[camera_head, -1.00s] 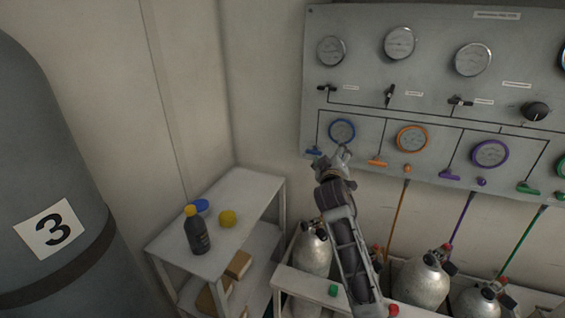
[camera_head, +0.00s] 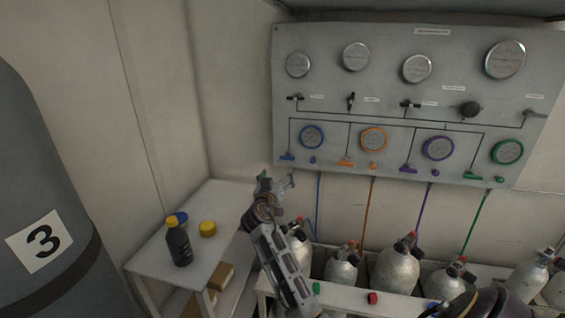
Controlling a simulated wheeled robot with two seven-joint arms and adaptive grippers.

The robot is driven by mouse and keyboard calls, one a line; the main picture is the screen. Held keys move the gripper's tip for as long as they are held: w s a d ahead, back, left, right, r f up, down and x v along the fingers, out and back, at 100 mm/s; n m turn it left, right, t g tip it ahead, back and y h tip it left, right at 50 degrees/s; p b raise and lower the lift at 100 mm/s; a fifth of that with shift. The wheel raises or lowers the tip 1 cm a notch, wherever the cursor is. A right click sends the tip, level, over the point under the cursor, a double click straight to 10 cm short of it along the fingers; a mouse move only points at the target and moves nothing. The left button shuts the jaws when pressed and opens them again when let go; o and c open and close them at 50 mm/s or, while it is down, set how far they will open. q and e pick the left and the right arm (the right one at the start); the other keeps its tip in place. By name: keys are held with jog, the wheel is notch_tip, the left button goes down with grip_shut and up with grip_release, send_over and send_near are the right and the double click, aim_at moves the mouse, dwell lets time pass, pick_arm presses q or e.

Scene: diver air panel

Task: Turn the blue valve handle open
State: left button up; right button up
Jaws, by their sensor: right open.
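The blue valve handle (camera_head: 287,157) is a small blue lever at the lower left of the grey panel (camera_head: 330,115), below and left of the blue-ringed gauge (camera_head: 311,137). It points roughly sideways. My right gripper (camera_head: 277,180) is open and empty, a little below and left of the blue handle, and appears apart from it. My left gripper is not in view.
Orange (camera_head: 346,162), purple (camera_head: 408,168) and green (camera_head: 473,175) handles sit along the same row. Silver cylinders (camera_head: 397,268) stand in a white rack below. A white shelf (camera_head: 148,258) at left holds a dark bottle (camera_head: 179,243) and a yellow lid (camera_head: 208,229).

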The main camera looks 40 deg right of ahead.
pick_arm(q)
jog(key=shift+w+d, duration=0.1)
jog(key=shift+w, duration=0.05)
pick_arm(e)
jog(key=shift+m, duration=1.2)
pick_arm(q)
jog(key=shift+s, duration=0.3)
